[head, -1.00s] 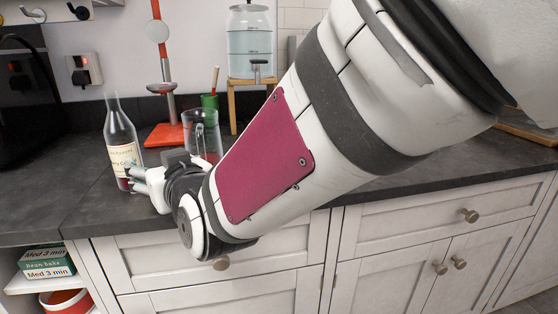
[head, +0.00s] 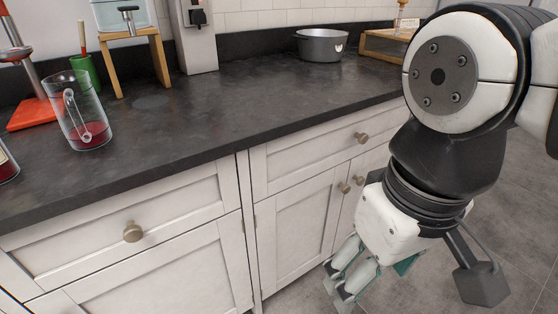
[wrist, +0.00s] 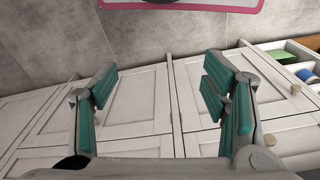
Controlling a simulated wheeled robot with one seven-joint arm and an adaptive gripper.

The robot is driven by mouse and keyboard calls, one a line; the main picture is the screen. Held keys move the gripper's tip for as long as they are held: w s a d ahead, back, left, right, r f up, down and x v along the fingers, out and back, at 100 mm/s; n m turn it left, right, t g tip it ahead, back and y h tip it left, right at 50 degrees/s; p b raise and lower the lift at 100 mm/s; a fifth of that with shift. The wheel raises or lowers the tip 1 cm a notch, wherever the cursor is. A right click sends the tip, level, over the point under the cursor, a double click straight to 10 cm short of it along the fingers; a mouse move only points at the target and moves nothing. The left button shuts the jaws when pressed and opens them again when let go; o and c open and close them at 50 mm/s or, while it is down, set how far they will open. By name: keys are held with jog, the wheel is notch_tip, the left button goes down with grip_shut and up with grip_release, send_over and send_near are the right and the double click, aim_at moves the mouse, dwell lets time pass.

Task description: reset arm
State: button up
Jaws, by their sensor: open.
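My gripper (head: 345,284) hangs low in front of the white cabinet doors, fingers pointing down, in the head view. In the wrist view my gripper (wrist: 160,98) shows its two teal-padded fingers wide apart with nothing between them. My arm is folded at the right of the head view, clear of the counter.
The dark counter (head: 200,120) holds a glass jug (head: 85,120) with red liquid, a red-based stand (head: 30,113), a green cup (head: 86,72), a wooden stand (head: 158,58) under a dispenser, and a grey pot (head: 323,46). Knobs (head: 132,232) stick out of the cabinet fronts. Floor at right is free.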

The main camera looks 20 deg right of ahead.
jog(key=shift+s+d, duration=0.15)
jog(key=shift+s, duration=0.45)
notch_tip(320, 180, up, 25)
jog(key=t+p, duration=0.3)
jog(key=p, duration=2)
jog(key=shift+f, duration=0.2)
